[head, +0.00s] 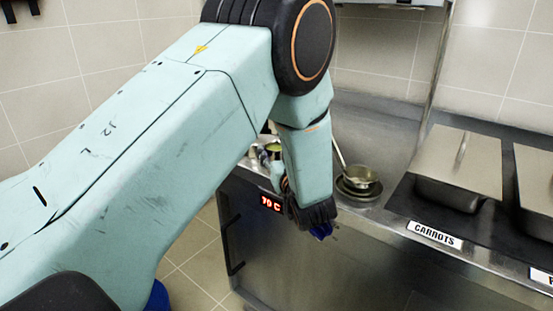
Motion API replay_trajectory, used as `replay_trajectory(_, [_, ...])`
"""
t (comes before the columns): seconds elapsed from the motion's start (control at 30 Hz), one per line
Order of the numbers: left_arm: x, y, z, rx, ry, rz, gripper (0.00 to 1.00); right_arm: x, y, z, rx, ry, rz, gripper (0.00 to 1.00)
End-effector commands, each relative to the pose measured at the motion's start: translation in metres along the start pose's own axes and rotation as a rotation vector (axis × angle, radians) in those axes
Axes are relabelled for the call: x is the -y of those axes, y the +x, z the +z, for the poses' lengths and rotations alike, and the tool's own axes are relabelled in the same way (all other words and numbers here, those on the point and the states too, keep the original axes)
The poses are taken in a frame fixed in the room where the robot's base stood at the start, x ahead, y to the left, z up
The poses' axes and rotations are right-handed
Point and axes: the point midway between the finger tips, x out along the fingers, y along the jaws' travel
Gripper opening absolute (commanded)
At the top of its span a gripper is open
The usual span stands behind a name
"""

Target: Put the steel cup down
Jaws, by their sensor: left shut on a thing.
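My left gripper (322,231) hangs from the left arm, pointing down in front of the steel counter's edge. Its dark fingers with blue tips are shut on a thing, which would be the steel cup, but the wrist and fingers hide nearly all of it. I cannot make out the cup's shape or tilt. My right gripper is not in view.
A small metal bowl (359,176) with a long handle rests on dark stacked dishes behind the gripper. Lidded containers (455,172) stand right, with a "CARROTS" label (434,234). Small items (273,149) stand partly behind the arm. A red display (270,203) reads 70 C.

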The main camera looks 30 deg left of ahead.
Motion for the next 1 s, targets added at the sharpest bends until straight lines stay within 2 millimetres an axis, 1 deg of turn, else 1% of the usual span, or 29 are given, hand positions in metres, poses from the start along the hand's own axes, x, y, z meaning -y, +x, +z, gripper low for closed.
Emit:
replay_trajectory(0.17, [0.0,0.0,-0.001,0.0,0.0,0.0,0.09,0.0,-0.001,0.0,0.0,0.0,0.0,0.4])
replay_trajectory(0.27, [0.0,0.0,-0.011,-0.001,-0.001,0.0,0.09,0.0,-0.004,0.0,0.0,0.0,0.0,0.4])
replay_trajectory(0.5, [0.0,0.0,-0.06,-0.003,-0.003,0.0,0.09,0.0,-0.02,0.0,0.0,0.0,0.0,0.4])
replay_trajectory(0.6, [0.0,0.0,-0.077,-0.002,-0.003,0.0,0.09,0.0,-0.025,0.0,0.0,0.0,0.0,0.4])
replay_trajectory(0.7, [0.0,0.0,-0.09,-0.002,-0.002,0.0,0.09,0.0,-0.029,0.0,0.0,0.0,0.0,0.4])
replay_trajectory(0.83, [0.0,0.0,-0.099,0.0,-0.001,0.0,0.09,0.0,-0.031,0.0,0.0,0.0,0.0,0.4])
replay_trajectory(1.0, [0.0,0.0,-0.101,0.0,0.0,0.001,0.09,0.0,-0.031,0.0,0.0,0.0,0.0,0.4])
